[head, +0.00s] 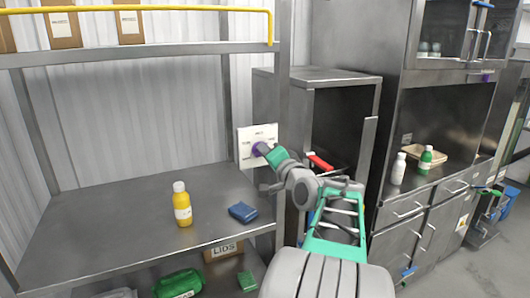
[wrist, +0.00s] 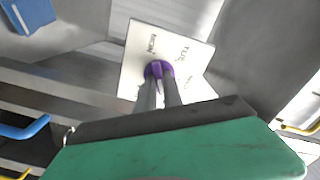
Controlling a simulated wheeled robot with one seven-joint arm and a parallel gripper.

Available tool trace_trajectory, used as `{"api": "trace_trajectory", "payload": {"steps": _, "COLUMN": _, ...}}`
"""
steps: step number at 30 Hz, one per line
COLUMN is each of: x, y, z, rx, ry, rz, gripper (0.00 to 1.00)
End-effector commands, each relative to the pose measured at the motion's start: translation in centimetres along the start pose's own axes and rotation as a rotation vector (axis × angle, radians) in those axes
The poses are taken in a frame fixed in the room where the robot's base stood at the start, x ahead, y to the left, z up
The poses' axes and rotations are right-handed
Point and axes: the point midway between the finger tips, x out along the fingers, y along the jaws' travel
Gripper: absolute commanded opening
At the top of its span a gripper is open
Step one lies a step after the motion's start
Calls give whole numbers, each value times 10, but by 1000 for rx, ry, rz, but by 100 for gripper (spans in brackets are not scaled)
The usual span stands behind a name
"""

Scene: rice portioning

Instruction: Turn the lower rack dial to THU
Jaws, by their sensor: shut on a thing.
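The rack dial is a purple knob on a white label plate (head: 244,146), fixed by the right post of the metal rack. In the wrist view the purple dial (wrist: 158,69) sits on the white plate (wrist: 136,50). Words are printed around it, seemingly MON, TUE and another that I cannot read clearly. My gripper (head: 268,152) reaches the plate from the right. Its two grey fingers (wrist: 159,90) are shut on the purple dial. My gripper hides part of the plate, so the setting is not clear.
A LIDS box (head: 222,250) and green packs (head: 178,284) are below. A steel cabinet (head: 318,76) stands right of the dial. Two bottles (head: 398,168) stand on the right counter.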

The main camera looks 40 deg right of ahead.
Motion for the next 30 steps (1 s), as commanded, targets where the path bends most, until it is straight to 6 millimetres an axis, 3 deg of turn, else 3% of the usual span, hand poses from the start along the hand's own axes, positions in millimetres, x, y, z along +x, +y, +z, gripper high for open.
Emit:
{"api": "trace_trajectory", "payload": {"steps": 12, "x": 0, "y": 1, "z": 1, "rx": 7, "ry": -1, "rz": 1, "gripper": 0}}
{"api": "trace_trajectory", "payload": {"steps": 13, "x": 0, "y": 1, "z": 1, "rx": 7, "ry": -1, "rz": 1, "gripper": 12}}
{"api": "trace_trajectory", "payload": {"steps": 20, "x": 0, "y": 0, "z": 0, "rx": 6, "ry": -1, "rz": 0, "gripper": 31}}
{"api": "trace_trajectory", "payload": {"steps": 30, "x": -7, "y": 1, "z": -1, "rx": 5, "ry": 3, "rz": 1, "gripper": 33}}
